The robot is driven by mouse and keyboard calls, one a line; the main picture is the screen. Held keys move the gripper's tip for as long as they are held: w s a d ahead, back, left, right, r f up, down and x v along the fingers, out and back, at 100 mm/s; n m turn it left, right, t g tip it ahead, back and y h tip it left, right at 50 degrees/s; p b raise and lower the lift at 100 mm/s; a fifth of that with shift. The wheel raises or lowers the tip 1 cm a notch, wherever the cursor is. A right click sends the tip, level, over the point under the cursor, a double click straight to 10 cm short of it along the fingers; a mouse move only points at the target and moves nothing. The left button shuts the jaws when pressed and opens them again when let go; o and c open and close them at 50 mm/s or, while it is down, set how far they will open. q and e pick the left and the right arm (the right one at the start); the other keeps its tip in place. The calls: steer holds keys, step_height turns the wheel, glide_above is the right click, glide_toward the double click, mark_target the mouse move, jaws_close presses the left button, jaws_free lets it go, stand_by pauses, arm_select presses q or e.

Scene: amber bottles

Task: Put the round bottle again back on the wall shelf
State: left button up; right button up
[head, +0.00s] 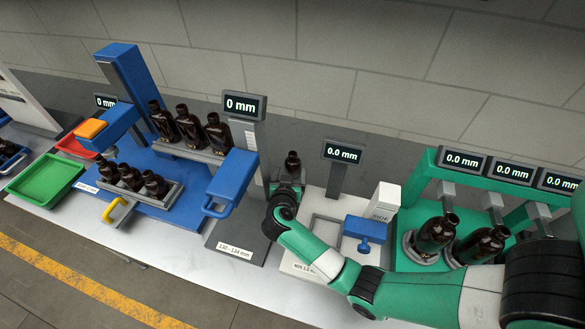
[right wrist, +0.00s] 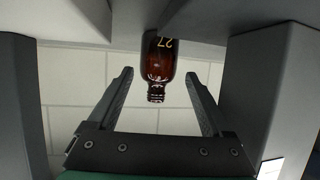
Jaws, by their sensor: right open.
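A dark amber bottle (head: 292,163) stands at the far end of my right arm, near the back of the bench. In the right wrist view the bottle (right wrist: 160,60) appears upside down, with a yellow "27" on its side. My right gripper (right wrist: 159,73) is open, with one finger on each side of the bottle's neck and shoulder and a gap at both. In the head view my right gripper (head: 289,181) is mostly hidden behind its own wrist. I cannot tell which thing is the wall shelf. My left gripper is out of view.
A grey ledge (head: 172,151) holds three amber bottles, with more in a rack (head: 165,197) before it. A display post (head: 248,130) stands left of my right gripper, another display (head: 343,152) right. Grey walls (right wrist: 270,85) flank the bottle in the wrist view.

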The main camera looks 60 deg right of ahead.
mark_target(292, 170)
steer(key=x, duration=0.1)
steer(key=b+x, duration=0.1)
steer(key=x, duration=0.1)
steer(key=shift+s+d+f+b, duration=0.15)
steer(key=shift+f+b, duration=0.15)
steer(key=shift+f, duration=0.05)
steer(key=shift+d, duration=0.35)
steer(key=c, duration=1.2)
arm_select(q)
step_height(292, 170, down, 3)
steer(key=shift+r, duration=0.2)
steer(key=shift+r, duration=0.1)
arm_select(e)
steer(key=shift+r, duration=0.15)
